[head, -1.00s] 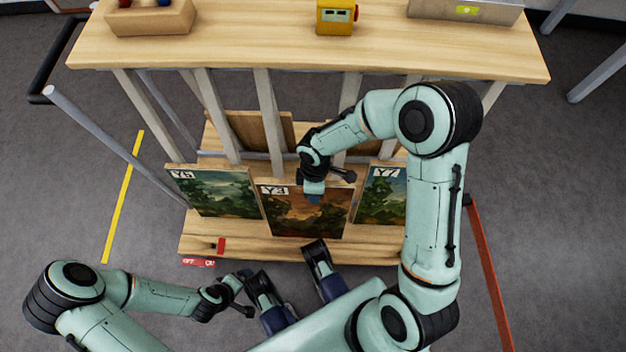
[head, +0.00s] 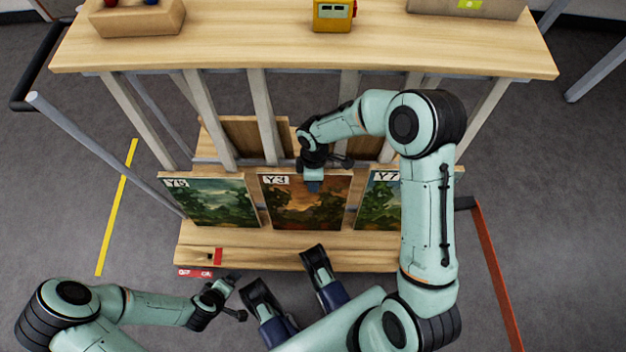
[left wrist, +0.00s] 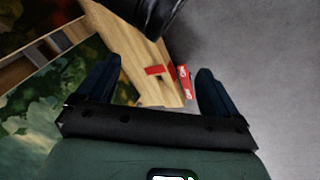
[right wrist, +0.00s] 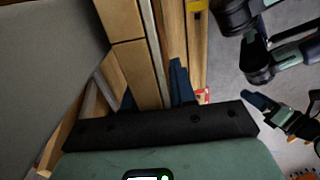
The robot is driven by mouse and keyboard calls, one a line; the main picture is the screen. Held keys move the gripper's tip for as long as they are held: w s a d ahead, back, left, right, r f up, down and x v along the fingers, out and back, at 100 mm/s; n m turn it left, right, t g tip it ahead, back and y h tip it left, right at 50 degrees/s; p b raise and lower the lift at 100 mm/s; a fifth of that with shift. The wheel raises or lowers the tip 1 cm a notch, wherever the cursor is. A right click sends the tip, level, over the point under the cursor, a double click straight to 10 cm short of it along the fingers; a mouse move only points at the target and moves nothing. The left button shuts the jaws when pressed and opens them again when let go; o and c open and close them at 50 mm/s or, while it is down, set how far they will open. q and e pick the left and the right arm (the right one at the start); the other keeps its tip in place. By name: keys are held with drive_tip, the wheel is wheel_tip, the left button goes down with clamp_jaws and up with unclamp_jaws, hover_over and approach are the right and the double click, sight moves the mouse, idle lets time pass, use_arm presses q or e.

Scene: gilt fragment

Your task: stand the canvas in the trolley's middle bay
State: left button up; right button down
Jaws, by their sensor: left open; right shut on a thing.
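The canvas (head: 305,207), a brown and green landscape labelled Y3, stands nearly upright in the trolley's middle bay, between two other canvases. My right gripper (head: 313,186) is shut on its top edge. In the right wrist view wooden edges pass between the fingers (right wrist: 153,92), but I cannot tell the canvas from the rack there. The trolley (head: 330,252) has a wooden lower deck and grey upright bars. Whether the canvas's bottom edge rests fully on the deck is unclear. My left gripper (head: 239,297) is open and empty, in front of the deck's left part.
Canvas Y5 (head: 208,203) stands left and canvas Y7 (head: 376,207) right, partly hidden by my right arm. The top shelf (head: 260,45) carries a wooden box (head: 135,20), a yellow device (head: 333,14) and a grey box (head: 465,8). A red piece (head: 218,256) sits at the deck's front left.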

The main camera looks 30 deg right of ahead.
use_arm(q)
drive_tip(key=shift+w, duration=0.1)
use_arm(e)
drive_tip(key=c, duration=0.8)
unclamp_jaws()
drive_tip(key=shift+c, duration=0.2)
use_arm(q)
drive_tip(key=shift+g+h, duration=0.3)
drive_tip(key=shift+g, duration=0.2)
drive_tip(key=shift+s+d+r+p, duration=0.3)
drive_tip(key=shift+s+r+p, duration=0.05)
drive_tip(key=shift+s, duration=0.2)
drive_tip(key=shift+s+d+r+p, duration=0.25)
drive_tip(key=shift+s+r+p, duration=0.15)
drive_tip(key=shift+s, duration=0.2)
drive_tip(key=shift+s+d+r+p, duration=0.3)
drive_tip(key=shift+s+r+p, duration=0.05)
drive_tip(key=shift+s, duration=0.2)
use_arm(e)
drive_tip(key=shift+w+d+r, duration=0.1)
drive_tip(key=shift+w+r, duration=0.05)
drive_tip(key=shift+r, duration=1.1)
drive_tip(key=shift+w+d+r, duration=0.1)
drive_tip(key=shift+w+r, duration=0.05)
drive_tip(key=shift+r, duration=1.05)
drive_tip(key=shift+w+d+r, duration=0.1)
drive_tip(key=shift+w+r, duration=0.05)
drive_tip(key=shift+r, duration=1.1)
